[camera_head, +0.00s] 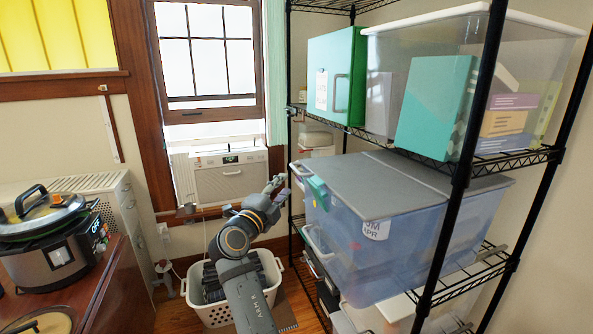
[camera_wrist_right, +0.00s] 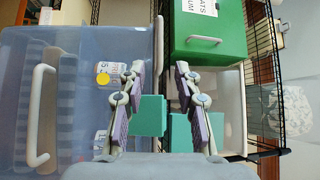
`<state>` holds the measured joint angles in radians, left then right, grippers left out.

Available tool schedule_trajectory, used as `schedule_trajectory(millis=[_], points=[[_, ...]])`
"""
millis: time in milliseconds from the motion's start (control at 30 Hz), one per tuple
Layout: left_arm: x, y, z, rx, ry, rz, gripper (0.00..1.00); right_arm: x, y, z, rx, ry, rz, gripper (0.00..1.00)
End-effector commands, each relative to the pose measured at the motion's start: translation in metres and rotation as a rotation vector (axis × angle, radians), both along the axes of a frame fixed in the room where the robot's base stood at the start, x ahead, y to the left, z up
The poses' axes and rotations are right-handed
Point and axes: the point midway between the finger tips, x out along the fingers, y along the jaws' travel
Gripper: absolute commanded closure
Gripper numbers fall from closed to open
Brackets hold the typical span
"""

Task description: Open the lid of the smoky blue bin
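The smoky blue bin (camera_head: 400,245) stands on the middle wire shelf, with its grey lid (camera_head: 385,178) lying flat over the top. A teal latch (camera_head: 317,186) hangs at the lid's near left edge. My right gripper (camera_head: 277,184) is just left of the bin's left end, apart from it in the head view. In the right wrist view, its two purple-padded fingers (camera_wrist_right: 160,68) are spread, with nothing held. The see-through bin wall (camera_wrist_right: 75,75) fills the left there. Teal pieces (camera_wrist_right: 150,115) show behind and between the fingers. My left gripper is not in view.
A clear bin (camera_head: 480,60) and a green box (camera_head: 337,75) sit on the shelf above, limiting the room over the lid. Black rack posts (camera_head: 462,165) stand close by. A white laundry basket (camera_head: 270,270) is on the floor below my arm.

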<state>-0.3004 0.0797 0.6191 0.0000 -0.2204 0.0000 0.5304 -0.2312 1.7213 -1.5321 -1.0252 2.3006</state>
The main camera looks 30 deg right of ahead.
Motion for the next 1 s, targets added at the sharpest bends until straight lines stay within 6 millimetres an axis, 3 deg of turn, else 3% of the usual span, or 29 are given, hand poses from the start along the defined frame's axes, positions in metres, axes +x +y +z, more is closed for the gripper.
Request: schedule_trajectory(millis=[200, 400, 600, 900, 1000], points=[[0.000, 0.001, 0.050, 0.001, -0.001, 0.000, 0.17, 0.019, -0.032, 0.017, -0.008, 0.008, -0.002, 0.67], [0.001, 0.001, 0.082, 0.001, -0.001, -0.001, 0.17, 0.039, -0.064, 0.019, -0.005, 0.007, -0.002, 0.67], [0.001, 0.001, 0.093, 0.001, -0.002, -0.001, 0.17, 0.051, -0.081, 0.015, -0.002, 0.006, 0.000, 0.67], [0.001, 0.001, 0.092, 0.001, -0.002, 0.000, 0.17, 0.053, -0.084, 0.012, -0.001, 0.004, 0.001, 0.67], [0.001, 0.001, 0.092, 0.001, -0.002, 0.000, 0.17, 0.052, -0.084, 0.012, -0.002, 0.005, 0.001, 0.81]])
